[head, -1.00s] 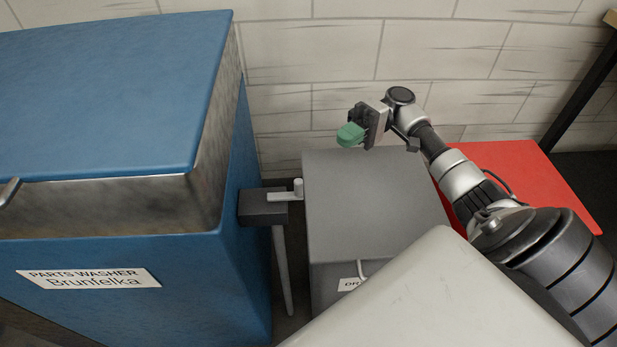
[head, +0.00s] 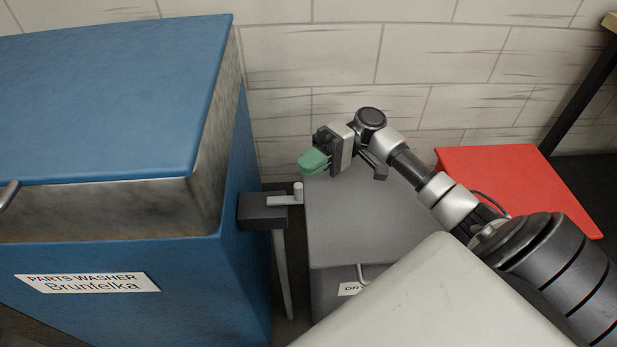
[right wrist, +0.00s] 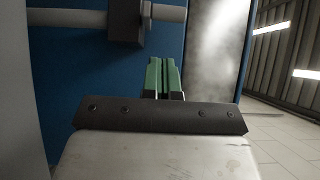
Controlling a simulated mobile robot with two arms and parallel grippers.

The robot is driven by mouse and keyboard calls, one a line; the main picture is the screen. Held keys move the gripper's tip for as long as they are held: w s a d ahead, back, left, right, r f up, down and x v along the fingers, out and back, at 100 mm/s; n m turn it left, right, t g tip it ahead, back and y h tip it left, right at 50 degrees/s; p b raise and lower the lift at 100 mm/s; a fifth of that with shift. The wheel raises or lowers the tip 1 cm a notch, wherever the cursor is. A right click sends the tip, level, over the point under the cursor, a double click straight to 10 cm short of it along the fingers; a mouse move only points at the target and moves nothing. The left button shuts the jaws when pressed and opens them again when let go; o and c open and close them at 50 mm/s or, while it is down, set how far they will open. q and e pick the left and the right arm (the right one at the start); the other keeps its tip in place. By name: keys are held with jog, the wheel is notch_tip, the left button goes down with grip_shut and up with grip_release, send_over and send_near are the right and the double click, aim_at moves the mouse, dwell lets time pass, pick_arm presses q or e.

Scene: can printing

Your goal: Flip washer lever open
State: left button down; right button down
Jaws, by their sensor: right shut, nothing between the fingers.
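The blue parts washer (head: 110,90) stands at the left in the head view. A dark box (head: 262,211) sits on its right side and carries a light grey lever (head: 283,199) with a short upright peg at its right end. My right gripper (head: 313,162) is shut and empty, its green fingers pointing left. It shows above and slightly right of the peg, apart from it in the picture. In the right wrist view the green fingers (right wrist: 165,78) lie together in front of the blue washer side, with the dark box (right wrist: 126,24) above left of them. My left gripper is out of view.
A grey box-shaped unit (head: 355,225) stands right of the washer, under my right arm. A narrow gap and a grey pipe (head: 283,270) lie between them. A red surface (head: 505,170) is farther right. A tiled wall (head: 440,50) closes the back.

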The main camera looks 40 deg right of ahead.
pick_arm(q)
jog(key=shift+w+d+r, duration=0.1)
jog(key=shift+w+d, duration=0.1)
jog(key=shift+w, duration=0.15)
pick_arm(e)
jog(key=shift+s+a, duration=1.25)
jog(key=shift+s, duration=0.25)
